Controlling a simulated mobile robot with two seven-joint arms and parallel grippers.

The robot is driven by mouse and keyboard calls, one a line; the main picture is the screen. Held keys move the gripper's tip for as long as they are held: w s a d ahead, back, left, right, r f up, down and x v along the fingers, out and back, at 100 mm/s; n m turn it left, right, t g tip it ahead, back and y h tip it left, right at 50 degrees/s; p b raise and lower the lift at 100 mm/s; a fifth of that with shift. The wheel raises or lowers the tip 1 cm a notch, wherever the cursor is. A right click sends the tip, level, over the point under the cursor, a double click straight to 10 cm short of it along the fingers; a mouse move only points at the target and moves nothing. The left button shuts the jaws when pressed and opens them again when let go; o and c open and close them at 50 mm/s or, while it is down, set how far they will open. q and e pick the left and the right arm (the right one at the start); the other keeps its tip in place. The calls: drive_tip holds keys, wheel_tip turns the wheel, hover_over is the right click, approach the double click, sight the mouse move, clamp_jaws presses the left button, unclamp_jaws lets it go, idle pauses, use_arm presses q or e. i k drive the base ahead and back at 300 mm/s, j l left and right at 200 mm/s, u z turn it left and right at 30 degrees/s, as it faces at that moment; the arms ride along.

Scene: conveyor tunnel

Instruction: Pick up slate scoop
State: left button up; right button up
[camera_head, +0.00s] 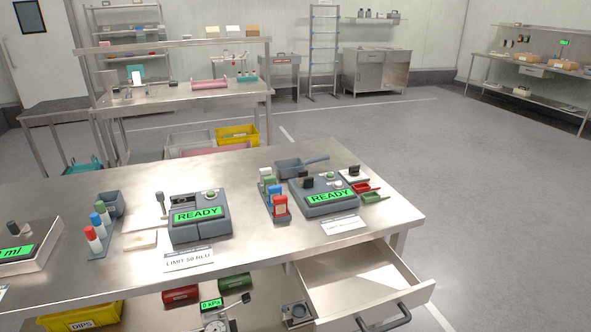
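The slate scoop (290,169) lies on the steel bench (140,275) near its far edge, just behind the right-hand grey device with a READY screen (322,199). Its grey-blue bowl is at the left and its handle points right. A small red scoop (365,187) and a small green scoop (375,197) lie to the right of that device. Neither of my grippers is in view.
A rack with coloured bottles (276,202) stands just in front of the slate scoop. A second READY device (198,218) is further left. An open drawer (350,279) sticks out at the bench's lower right. Open floor (470,200) lies to the right.

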sight(304, 165)
drive_tip(key=i+l+z, duration=0.15)
drive_tip(key=l+z, duration=0.2)
drive_tip(key=l, duration=0.15)
drive_tip(key=i+l+z, duration=0.3)
drive_tip(key=l, duration=0.2)
drive_tip(key=i+l+z, duration=0.2)
drive_tip(key=l+z, duration=0.15)
drive_tip(key=i+l+z, duration=0.35)
drive_tip(key=i+l, duration=0.3)
drive_tip(key=i, duration=0.25)
drive_tip(key=i+l, duration=0.3)
drive_tip(key=i, duration=0.25)
drive_tip(key=i+u, duration=0.7)
drive_tip(key=i+l+u, duration=0.1)
drive_tip(key=i+u, duration=0.5)
drive_tip(key=u, duration=0.15)
drive_tip(key=i+l+u, duration=0.1)
drive_tip(key=i+u, duration=0.15)
drive_tip(key=u, duration=0.15)
drive_tip(key=i+l+u, duration=0.15)
drive_tip(key=u, duration=0.25)
drive_tip(key=i+l+u, duration=0.25)
drive_tip(key=u, duration=0.2)
drive_tip(key=i+l+u, duration=0.4)
